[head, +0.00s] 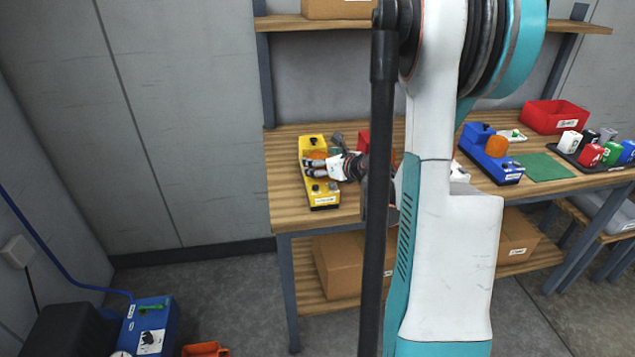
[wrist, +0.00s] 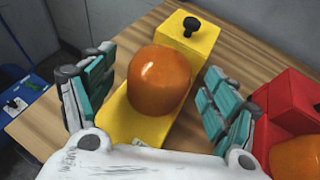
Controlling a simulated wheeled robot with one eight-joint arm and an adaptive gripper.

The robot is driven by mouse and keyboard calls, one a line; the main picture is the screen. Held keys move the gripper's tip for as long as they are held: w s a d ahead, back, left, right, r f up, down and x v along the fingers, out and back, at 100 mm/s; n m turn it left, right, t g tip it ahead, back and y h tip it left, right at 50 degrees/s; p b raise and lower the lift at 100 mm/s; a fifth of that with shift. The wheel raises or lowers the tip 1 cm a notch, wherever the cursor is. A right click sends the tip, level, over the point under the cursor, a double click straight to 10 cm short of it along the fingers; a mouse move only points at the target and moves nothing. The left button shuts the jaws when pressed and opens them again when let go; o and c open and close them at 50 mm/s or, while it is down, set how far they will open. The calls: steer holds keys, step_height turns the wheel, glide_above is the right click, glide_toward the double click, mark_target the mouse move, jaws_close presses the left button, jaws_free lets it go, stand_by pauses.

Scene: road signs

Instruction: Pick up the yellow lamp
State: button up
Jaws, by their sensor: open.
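The yellow lamp (head: 318,188) lies on the left end of the wooden workbench in the head view. It is a yellow block with black knobs and an orange dome. It also shows in the wrist view (wrist: 201,42), with its orange dome (wrist: 160,79) centred between my fingers. My gripper (head: 318,166) is over the middle of the lamp in the head view. In the wrist view my gripper (wrist: 150,95) is open, one finger on each side of the dome, with gaps visible beside it. The near end of the lamp is partly hidden by my gripper's palm.
A red lamp (wrist: 293,110) with an orange dome stands close to the right finger. A blue lamp (head: 490,150), a red bin (head: 553,116) and a dark tray of coloured blocks (head: 570,158) are farther right on the workbench (head: 285,200). A shelf (head: 320,23) runs above.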

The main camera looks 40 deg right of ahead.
steer(key=shift+x, duration=0.95)
jaws_close()
steer(key=shift+r, duration=0.1)
